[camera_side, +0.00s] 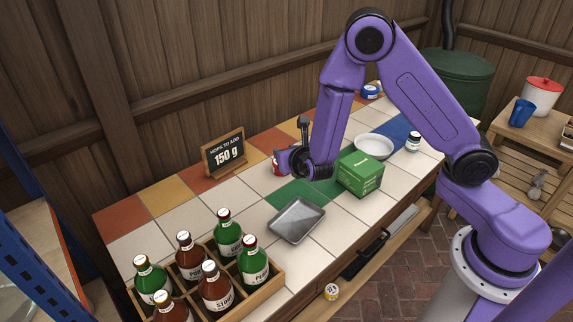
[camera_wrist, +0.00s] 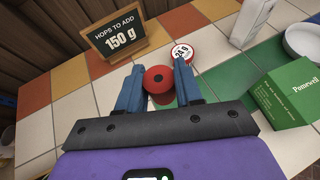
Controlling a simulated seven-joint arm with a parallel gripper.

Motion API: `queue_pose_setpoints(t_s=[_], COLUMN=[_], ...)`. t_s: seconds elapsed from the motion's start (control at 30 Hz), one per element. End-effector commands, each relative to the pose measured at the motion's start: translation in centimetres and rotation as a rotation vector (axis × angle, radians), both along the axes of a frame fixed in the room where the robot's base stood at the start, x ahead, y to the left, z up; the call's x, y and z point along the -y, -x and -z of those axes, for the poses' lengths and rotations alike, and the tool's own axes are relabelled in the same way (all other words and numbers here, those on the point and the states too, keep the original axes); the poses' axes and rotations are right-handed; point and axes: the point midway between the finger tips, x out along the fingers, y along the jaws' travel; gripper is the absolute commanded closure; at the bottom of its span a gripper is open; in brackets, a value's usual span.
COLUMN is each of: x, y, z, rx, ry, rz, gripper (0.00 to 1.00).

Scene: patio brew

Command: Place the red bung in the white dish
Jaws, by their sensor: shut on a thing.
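The red bung (camera_wrist: 158,86) is round with a dark hole in its middle. In the wrist view it sits between the two blue fingers of my gripper (camera_wrist: 159,76), which is shut on it. In the side view my gripper (camera_side: 291,161) is low over the tiled bench, left of the green box, and mostly hides what it holds. The white dish (camera_side: 374,146) is round and shallow and stands behind the green box. Its edge also shows at the right of the wrist view (camera_wrist: 291,43).
The green box (camera_side: 360,174) stands between my gripper and the dish. A red-and-white round tin (camera_wrist: 182,53) is just beyond my fingers. A hops sign (camera_side: 224,154), a grey metal tray (camera_side: 296,220) and a wooden bottle crate (camera_side: 262,298) are also on the bench. A small jar (camera_side: 413,141) stands right of the dish.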

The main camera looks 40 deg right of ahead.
Motion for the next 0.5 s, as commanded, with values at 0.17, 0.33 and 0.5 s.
queue_pose_setpoints(t_s=[0.17, 0.33, 0.5], x=[0.0, 0.0, 2.8], y=[0.0, 0.0, -0.8], z=[-3.5, -6.2, -5.9], rx=[-0.035, -0.071, -0.122], ry=[-0.013, -0.020, -0.035], rz=[0.001, 0.002, 0.172], gripper=[0.94, 0.94, 0.94])
